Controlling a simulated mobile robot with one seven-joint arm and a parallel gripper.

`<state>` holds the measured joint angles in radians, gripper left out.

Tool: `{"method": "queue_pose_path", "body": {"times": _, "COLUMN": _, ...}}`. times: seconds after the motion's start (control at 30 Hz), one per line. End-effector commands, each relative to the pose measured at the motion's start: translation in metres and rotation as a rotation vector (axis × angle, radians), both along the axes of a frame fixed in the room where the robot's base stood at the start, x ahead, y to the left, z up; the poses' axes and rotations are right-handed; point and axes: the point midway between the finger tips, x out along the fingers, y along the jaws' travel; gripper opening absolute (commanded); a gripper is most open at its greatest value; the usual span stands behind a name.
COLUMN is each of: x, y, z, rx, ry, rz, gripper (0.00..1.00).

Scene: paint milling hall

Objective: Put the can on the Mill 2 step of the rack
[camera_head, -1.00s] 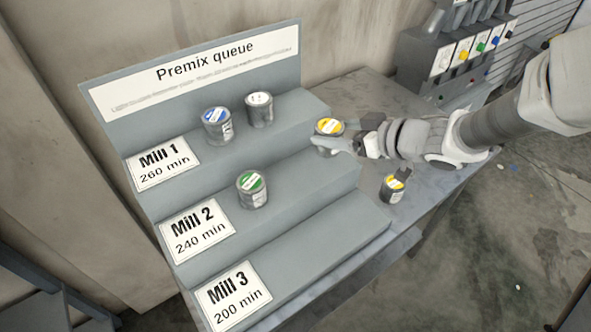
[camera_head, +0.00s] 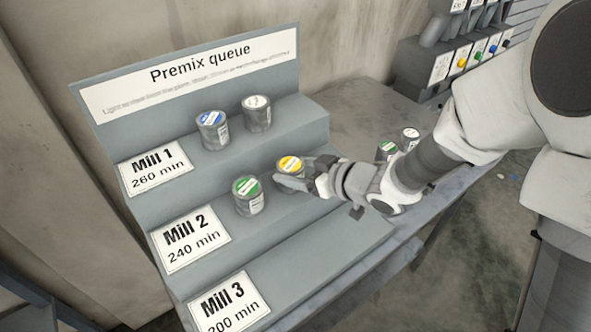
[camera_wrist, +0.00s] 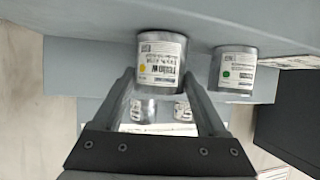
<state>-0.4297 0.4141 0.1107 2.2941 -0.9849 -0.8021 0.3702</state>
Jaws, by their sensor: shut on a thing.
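A yellow-lidded can (camera_head: 291,166) is at the Mill 2 step (camera_head: 215,205) of the rack, just right of a green-lidded can (camera_head: 248,196) that stands there. My gripper (camera_head: 290,180) reaches in from the right and is shut on the yellow-lidded can. In the wrist view, which looks upside down, the held can (camera_wrist: 160,62) with its yellow dot is between my fingertips (camera_wrist: 160,82). The green-dot can (camera_wrist: 233,72) stands beside it with a gap. The held can looks upright; I cannot tell whether its base touches the step.
A blue-lidded can (camera_head: 212,131) and a white-lidded can (camera_head: 257,114) stand on the Mill 1 step. The Mill 3 step (camera_head: 300,265) is empty.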

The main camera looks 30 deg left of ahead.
Motion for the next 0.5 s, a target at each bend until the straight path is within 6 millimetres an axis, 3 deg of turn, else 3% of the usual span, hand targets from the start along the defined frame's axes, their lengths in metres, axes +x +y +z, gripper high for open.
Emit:
{"method": "queue_pose_path", "body": {"times": 0.17, "x": 0.0001, "y": 0.0003, "z": -0.0036, "rx": 0.001, "ry": 0.0, "rz": 0.0, "gripper": 0.07}}
{"method": "queue_pose_path", "body": {"times": 0.2, "x": -0.0002, "y": 0.0001, "z": -0.0042, "rx": 0.0, "ry": 0.0, "rz": 0.001, "gripper": 0.77}}
{"method": "queue_pose_path", "body": {"times": 0.33, "x": -0.0002, "y": 0.0001, "z": -0.0031, "rx": 0.0, "ry": 0.0, "rz": 0.001, "gripper": 1.0}}
{"method": "queue_pose_path", "body": {"times": 0.5, "x": -0.0002, "y": 0.0001, "z": -0.0031, "rx": 0.0, "ry": 0.0, "rz": 0.001, "gripper": 1.0}}
